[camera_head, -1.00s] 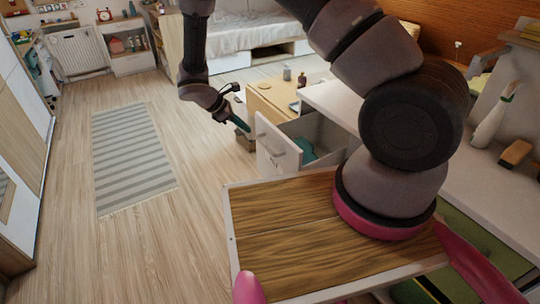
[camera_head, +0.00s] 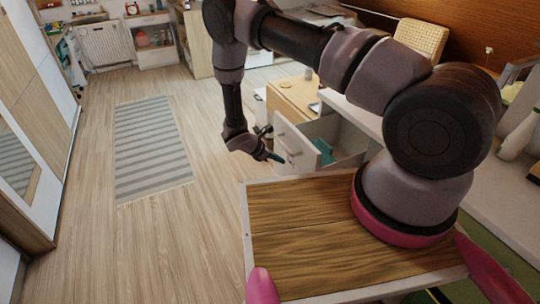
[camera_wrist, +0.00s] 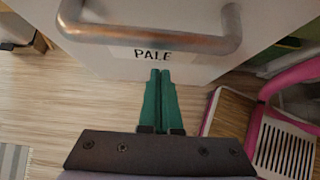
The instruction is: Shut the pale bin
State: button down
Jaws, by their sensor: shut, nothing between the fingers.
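The pale bin (camera_head: 296,148) is a white drawer, pulled out from the white cabinet, with a teal thing (camera_head: 323,150) inside. In the wrist view its front (camera_wrist: 200,66) shows the label "PALE" below a metal bar handle (camera_wrist: 150,37). My gripper (camera_head: 277,157) is in front of the drawer, low and close to its front panel. In the wrist view its two green fingers (camera_wrist: 160,73) are together and empty, pointing at the panel just below the label. I cannot tell whether the fingertips touch it.
The white counter (camera_head: 352,112) runs along the right side above the drawer. A wooden table (camera_head: 296,95) stands behind it. A striped rug (camera_head: 150,150) lies on the open floor to the left. Wardrobe doors (camera_head: 35,110) line the left edge.

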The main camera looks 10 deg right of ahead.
aim_at(293, 159)
jog(key=shift+w+d+r, duration=0.1)
jog(key=shift+w+d, duration=0.2)
jog(key=shift+d, duration=0.55)
jog(key=shift+w+d+r, duration=0.1)
jog(key=shift+w+d, duration=0.15)
jog(key=shift+d, duration=0.55)
jog(key=w+d, duration=0.3)
jog(key=d, duration=0.8)
jog(key=w+d, duration=0.4)
jog(key=d, duration=0.8)
jog(key=shift+w+d, duration=0.15)
jog(key=shift+w, duration=0.1)
jog(key=shift+d, duration=0.2)
jog(key=shift+a, duration=0.1)
